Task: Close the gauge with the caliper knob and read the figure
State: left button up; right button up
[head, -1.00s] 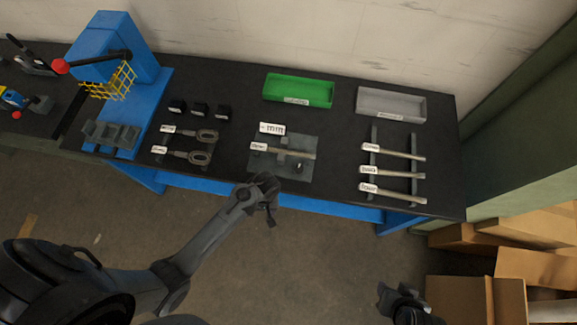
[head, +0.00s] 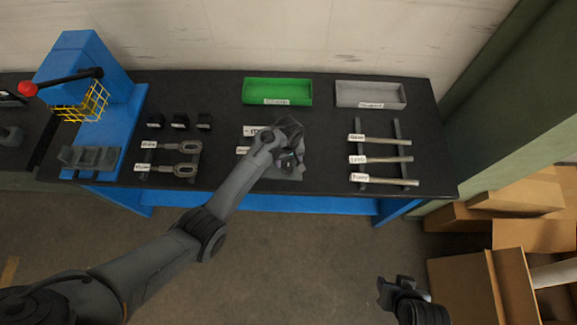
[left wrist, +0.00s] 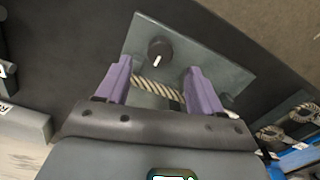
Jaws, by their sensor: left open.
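The grey gauge plate (left wrist: 218,66) lies on the bench, and in the left wrist view the round black caliper knob (left wrist: 160,49) with a white mark stands on it. A light twisted, rope-like piece (left wrist: 158,89) lies across the plate, between the purple fingers. My left gripper (left wrist: 160,72) is open over the plate, with the knob beyond the fingertips, apparently not held. In the head view my left gripper (head: 291,160) hides most of the gauge, and the mm sign (head: 251,130) is partly covered. No figure is readable. My right gripper (head: 394,289) hangs in front of the bench.
A green tray (head: 278,101) and a grey tray (head: 371,105) stand at the back. Labelled rods lie on a rack (head: 364,172) at right. Black blocks (head: 180,125) and forked pieces (head: 185,146) lie left. A blue press (head: 70,62) stands further left.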

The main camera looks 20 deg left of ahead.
aim_at(288, 168)
pick_arm(q)
jog(key=shift+f+b, duration=0.5)
jog(key=shift+f, duration=2.55)
jog(key=c, duration=1.1)
jog(key=shift+o, duration=0.2)
